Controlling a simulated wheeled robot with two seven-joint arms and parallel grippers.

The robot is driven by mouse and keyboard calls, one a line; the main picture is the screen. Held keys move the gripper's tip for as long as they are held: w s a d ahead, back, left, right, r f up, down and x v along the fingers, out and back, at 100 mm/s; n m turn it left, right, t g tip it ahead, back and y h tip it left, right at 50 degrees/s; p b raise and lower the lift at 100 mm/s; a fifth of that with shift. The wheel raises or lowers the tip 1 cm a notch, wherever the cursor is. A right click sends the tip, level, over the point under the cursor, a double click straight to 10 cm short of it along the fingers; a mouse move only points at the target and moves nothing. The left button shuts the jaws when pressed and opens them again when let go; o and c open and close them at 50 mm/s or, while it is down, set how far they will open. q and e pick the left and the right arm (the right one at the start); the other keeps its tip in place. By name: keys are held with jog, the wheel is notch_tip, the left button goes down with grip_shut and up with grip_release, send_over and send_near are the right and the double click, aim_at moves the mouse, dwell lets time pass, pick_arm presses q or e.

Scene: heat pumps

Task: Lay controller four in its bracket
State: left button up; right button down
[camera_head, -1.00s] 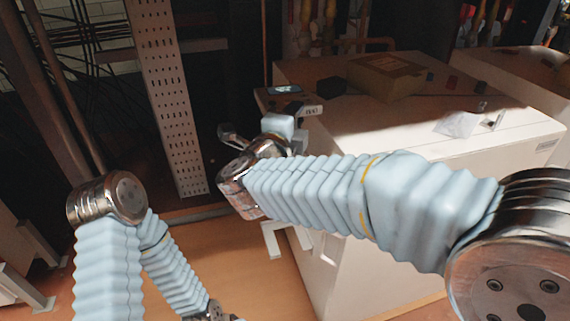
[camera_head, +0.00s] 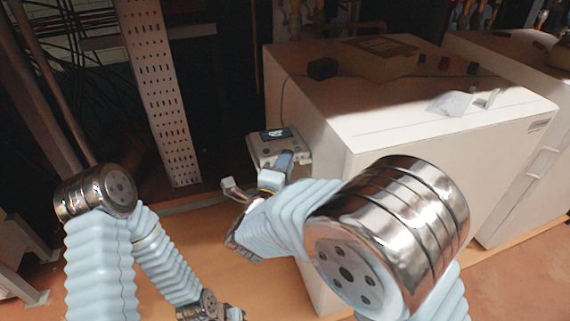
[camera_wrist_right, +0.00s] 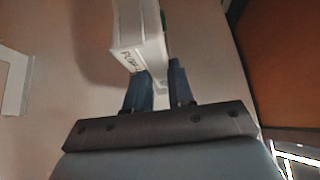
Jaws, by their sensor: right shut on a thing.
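The controller (camera_head: 278,146) is a small white box with a dark display, beside the left side of the large white cabinet. My right gripper (camera_head: 283,163) is shut on its near edge and holds it clear of the floor. In the right wrist view the controller (camera_wrist_right: 140,42) stands out beyond the two dark fingertips (camera_wrist_right: 158,82); dark lettering on its edge is too small to read surely. A pale angled piece (camera_wrist_right: 14,82) at the left of that view may be the bracket; I cannot tell. My left arm is at the lower left, its gripper not clearly visible.
The white cabinet (camera_head: 400,120) carries a cardboard box (camera_head: 375,60) and small items on top. A perforated metal upright (camera_head: 160,95) stands behind, left of the controller. A second white cabinet (camera_head: 520,170) is at the right.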

jog(key=shift+f+b, duration=0.15)
jog(key=shift+b, duration=0.15)
jog(key=c, duration=0.9)
grip_release()
jog(key=v, duration=1.2)
jog(key=shift+b, duration=0.3)
